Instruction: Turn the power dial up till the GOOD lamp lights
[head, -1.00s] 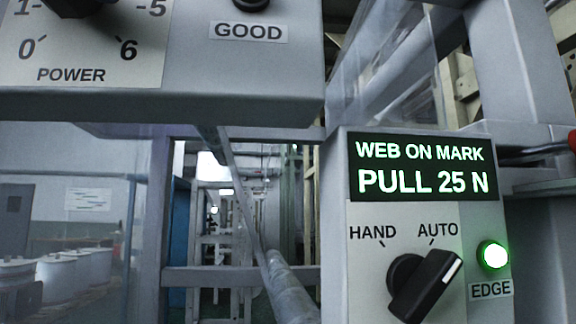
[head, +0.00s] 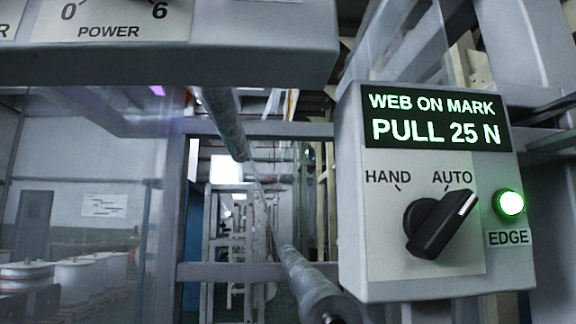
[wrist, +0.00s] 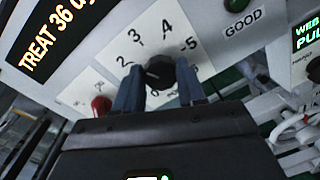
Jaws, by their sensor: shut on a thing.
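The black power dial (wrist: 161,72) sits on a white scale plate (wrist: 147,37) marked with numbers, in the wrist view. My gripper (wrist: 159,78) has its two blue-grey fingers on either side of the dial and is shut on it. I cannot tell for sure where its pointer stands. The GOOD lamp (wrist: 236,4), at the top edge of the wrist view, looks dark green and unlit. In the head view only the lower plate (head: 110,16) with 0, 6 and POWER shows; the dial, the lamp and my gripper are out of that view.
An amber TREAT display (wrist: 66,27) and a red knob (wrist: 101,104) are left of the dial. A lower box (head: 435,285) at right shows WEB ON MARK, PULL 25 N, a switch (head: 440,225) turned toward AUTO and a lit green EDGE lamp (head: 509,203). Rollers run below.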

